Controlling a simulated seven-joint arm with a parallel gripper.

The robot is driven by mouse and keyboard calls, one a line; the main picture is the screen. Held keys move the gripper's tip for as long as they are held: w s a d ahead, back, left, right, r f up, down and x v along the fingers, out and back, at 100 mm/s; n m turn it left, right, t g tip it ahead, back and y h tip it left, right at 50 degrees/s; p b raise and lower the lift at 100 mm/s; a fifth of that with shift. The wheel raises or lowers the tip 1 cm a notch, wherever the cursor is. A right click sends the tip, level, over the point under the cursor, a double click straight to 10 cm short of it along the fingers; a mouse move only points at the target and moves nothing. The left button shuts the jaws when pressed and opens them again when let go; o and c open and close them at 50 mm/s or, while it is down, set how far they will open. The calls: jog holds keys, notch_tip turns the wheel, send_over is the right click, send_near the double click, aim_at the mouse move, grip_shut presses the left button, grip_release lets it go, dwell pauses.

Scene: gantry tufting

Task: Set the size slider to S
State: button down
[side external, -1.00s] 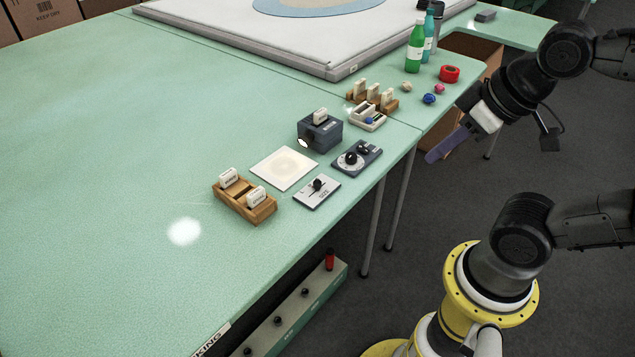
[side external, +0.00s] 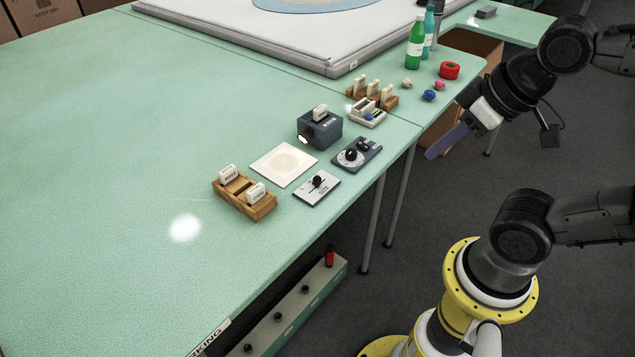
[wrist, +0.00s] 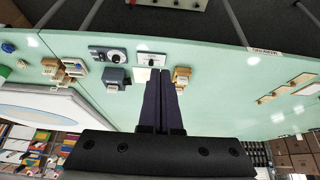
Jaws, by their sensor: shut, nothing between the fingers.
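The size slider (side external: 317,188) is a pale flat plate with a dark round knob, lying near the front edge of the green table. Its knob sits around the middle of the track; the S mark is too small to read. The slider also shows in the wrist view (wrist: 151,60), just beyond my fingertips. My gripper (side external: 432,154) is shut and empty, off the table's front edge, to the right of the slider and well apart from it. In the wrist view its two dark fingers (wrist: 159,72) lie together.
A dark dial box (side external: 357,154) sits right behind the slider. A white square pad (side external: 283,164), a dark projector-like box (side external: 319,130) and a wooden card rack (side external: 230,204) stand close by. Bottles (side external: 415,45) and a red ring (side external: 449,71) are farther back.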

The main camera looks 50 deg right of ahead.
dwell(0.3)
jog(key=c, duration=1)
grip_release()
jog(key=shift+n, duration=0.4)
jog(key=o, duration=0.3)
jog(key=w+r+n, duration=0.2)
jog(key=shift+r, duration=0.35)
jog(key=n+g, duration=0.5)
jog(key=n, duration=0.1)
send_over(317, 178)
notch_tip(317, 178, down, 12)
jog(key=f, duration=0.1)
jog(key=shift+g, duration=0.3)
notch_tip(317, 178, down, 14)
jog(key=shift+r, duration=0.1)
